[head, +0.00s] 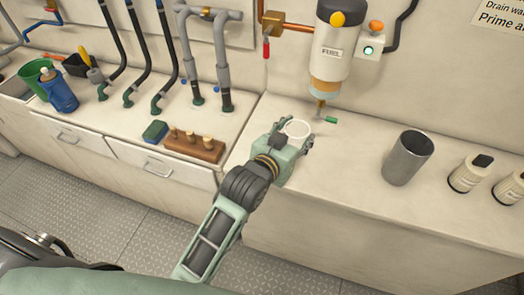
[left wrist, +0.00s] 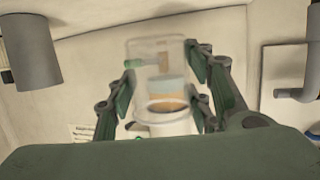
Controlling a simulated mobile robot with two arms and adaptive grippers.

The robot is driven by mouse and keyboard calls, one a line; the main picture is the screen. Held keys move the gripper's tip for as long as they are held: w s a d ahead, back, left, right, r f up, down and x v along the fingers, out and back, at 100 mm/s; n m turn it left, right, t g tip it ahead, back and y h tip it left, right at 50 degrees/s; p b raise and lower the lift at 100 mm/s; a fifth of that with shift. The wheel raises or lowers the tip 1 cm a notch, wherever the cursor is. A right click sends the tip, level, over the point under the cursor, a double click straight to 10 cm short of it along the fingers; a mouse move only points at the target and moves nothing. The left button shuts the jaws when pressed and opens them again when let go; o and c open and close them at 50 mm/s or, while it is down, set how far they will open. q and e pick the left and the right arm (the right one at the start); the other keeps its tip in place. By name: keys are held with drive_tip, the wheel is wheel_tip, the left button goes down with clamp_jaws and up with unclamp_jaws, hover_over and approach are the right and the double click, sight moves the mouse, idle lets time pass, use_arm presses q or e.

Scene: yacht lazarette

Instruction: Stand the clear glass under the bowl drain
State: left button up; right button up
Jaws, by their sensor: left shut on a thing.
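The clear glass (head: 298,128) is held in my left gripper (head: 293,138), its pale round rim showing above the fingers. In the left wrist view the see-through glass (left wrist: 158,75) stands between the fingers of the left gripper (left wrist: 163,85). The fuel filter (head: 332,45) on the wall has an amber bowl (head: 326,88) with a drain (head: 320,106) and green handle (head: 330,119) below. In the head view the glass is just left of and nearer than the drain. I cannot tell whether its base touches the counter. My right gripper is out of view.
A grey metal cup (head: 408,157) stands to the right on the counter, with pale dark-topped containers (head: 469,173) beyond it. A wooden block with pegs (head: 194,146) and a blue-green sponge (head: 155,131) lie left. The counter (head: 345,165) between glass and metal cup is clear.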

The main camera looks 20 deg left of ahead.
use_arm(q)
drive_tip(key=shift+w+d+r, duration=0.2)
drive_tip(key=shift+d+r, duration=0.3)
drive_tip(key=w+a+f, duration=0.1)
drive_tip(key=a+f, duration=0.1)
drive_tip(key=a, duration=0.1)
drive_tip(key=w+a+f+p, duration=0.1)
drive_tip(key=a+f, duration=0.1)
drive_tip(key=a, duration=0.2)
drive_tip(key=w+a+f+p, duration=0.1)
drive_tip(key=a+f, duration=0.2)
drive_tip(key=a, duration=0.1)
drive_tip(key=shift+a, duration=0.1)
drive_tip(key=shift+a+f, duration=0.1)
drive_tip(key=shift+f, duration=0.75)
drive_tip(key=shift+f+p, duration=0.7)
drive_tip(key=shift+f, duration=0.25)
